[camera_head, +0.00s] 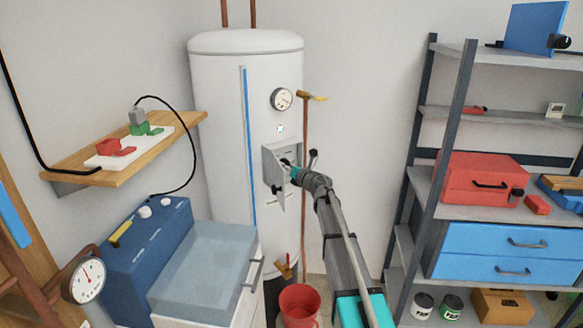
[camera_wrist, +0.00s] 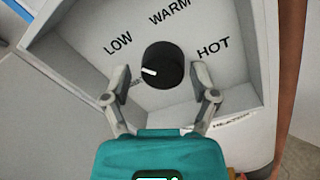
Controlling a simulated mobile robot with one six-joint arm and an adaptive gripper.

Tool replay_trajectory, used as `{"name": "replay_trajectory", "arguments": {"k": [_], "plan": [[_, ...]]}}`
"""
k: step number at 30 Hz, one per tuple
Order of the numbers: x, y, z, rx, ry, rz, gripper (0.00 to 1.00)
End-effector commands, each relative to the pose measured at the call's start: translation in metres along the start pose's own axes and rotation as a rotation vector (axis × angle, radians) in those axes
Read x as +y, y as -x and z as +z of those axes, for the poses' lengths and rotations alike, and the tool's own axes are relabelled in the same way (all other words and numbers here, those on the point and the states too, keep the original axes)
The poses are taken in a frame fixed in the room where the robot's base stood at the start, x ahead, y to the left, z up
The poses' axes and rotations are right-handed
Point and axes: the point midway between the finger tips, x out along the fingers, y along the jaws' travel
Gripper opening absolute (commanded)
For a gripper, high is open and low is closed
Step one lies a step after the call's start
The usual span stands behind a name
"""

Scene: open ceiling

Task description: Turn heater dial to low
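The heater dial (camera_wrist: 162,65) is a round black knob inside an open grey control box (camera_head: 268,163) on the front of the white water heater (camera_head: 217,90). Its white mark points left and slightly down, below the word LOW. LOW is at upper left, WARM at the top and HOT at the right. A small label left of the knob is mostly hidden by my left finger. In the wrist view my gripper (camera_wrist: 160,78) is open, with one finger on each side of the knob's lower part. I cannot tell whether either finger touches it. In the head view my gripper (camera_head: 288,165) reaches into the box.
A washer (camera_head: 205,265) stands at lower left, a red bucket (camera_head: 299,305) below, and a shelf rack (camera_head: 450,120) to the right.

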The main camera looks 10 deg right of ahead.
Motion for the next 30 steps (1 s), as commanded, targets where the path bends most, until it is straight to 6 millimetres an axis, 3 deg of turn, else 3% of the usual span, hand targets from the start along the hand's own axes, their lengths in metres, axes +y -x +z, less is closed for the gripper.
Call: {"name": "replay_trajectory", "arguments": {"k": [20, 30], "plan": [[-0.001, 0.011, 0.009, -0.059, -0.08, -0.056, 0.89], [-0.012, 0.055, 0.03, -0.294, -0.446, -0.268, 0.89]]}}
